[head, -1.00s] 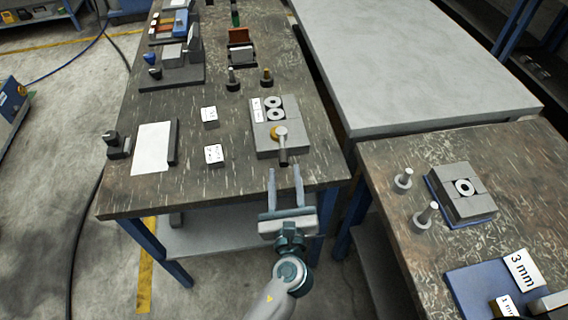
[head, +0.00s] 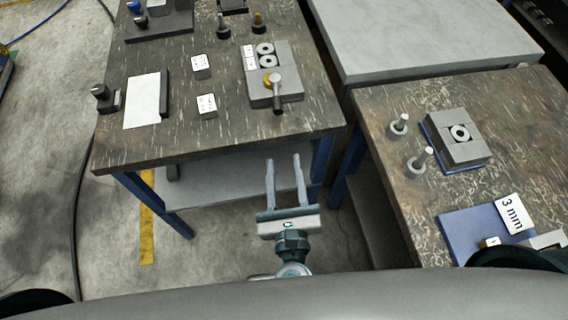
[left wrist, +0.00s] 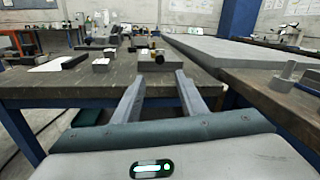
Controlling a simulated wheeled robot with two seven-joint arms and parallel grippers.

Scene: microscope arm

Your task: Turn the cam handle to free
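The cam handle (head: 277,103) is a short dark lever with a brass-coloured hub. It sits on a grey block fixture (head: 287,88) near the right front of the worn table, pointing toward the front edge. In the left wrist view the handle (left wrist: 159,58) shows small, beyond the fingers. My left gripper (head: 284,160) is open and empty. In the head view its fingertips appear just below the table's front edge, apart from the handle. They also frame the fixture area in the left wrist view (left wrist: 158,78). My right gripper is not in view.
White labelled blocks (head: 206,105), a white sheet (head: 143,100) and dark pegs (head: 223,27) share the table (head: 190,140). A second table (head: 385,165) at right holds a similar fixture (head: 457,139), grey pegs (head: 419,163) and a blue tray (head: 470,228). A gap separates the tables.

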